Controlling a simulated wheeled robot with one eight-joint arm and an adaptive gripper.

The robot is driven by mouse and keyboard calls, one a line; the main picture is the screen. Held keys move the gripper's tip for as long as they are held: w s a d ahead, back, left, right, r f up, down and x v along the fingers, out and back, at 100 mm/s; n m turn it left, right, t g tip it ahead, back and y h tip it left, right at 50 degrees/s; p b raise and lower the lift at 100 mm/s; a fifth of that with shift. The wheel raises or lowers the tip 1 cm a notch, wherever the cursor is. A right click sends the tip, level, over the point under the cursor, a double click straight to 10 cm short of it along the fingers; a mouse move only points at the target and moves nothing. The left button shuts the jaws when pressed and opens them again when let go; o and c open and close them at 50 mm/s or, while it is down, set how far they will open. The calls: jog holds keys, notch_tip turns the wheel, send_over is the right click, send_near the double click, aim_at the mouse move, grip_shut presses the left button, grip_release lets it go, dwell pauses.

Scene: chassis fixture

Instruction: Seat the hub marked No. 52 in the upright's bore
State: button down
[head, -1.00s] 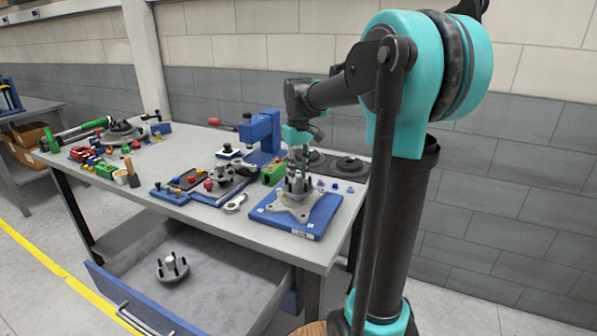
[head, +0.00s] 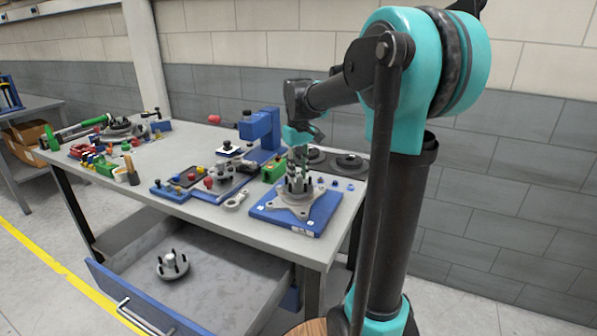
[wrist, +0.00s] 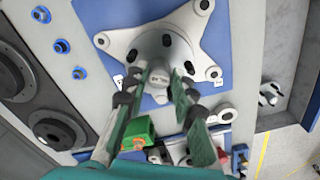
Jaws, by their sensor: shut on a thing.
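My gripper (head: 298,168) points down over the grey upright (head: 302,210), a casting with splayed arms on a blue plate (head: 318,222). In the wrist view its fingers (wrist: 160,95) are shut on a grey hub (wrist: 165,72) by its central boss. The boss carries a small label, too small to read surely. The hub (head: 296,188) sits at the middle of the upright (wrist: 118,42), its dark studs standing up around it. The bore is hidden beneath the hub, so I cannot tell how deep it sits. Another studded hub (head: 173,266) lies in the open drawer.
The drawer (head: 225,285) stands open below the bench front. A blue press (head: 262,132) and a green block (head: 274,170) stand left of and behind the plate. Dark discs (head: 350,163) and small blue parts lie behind it. Tools and small parts crowd the bench's left.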

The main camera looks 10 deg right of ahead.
jog(key=c, duration=1.2)
grip_release()
jog(key=shift+o, duration=0.2)
jog(key=shift+r, duration=0.1)
jog(key=shift+r, duration=2.15)
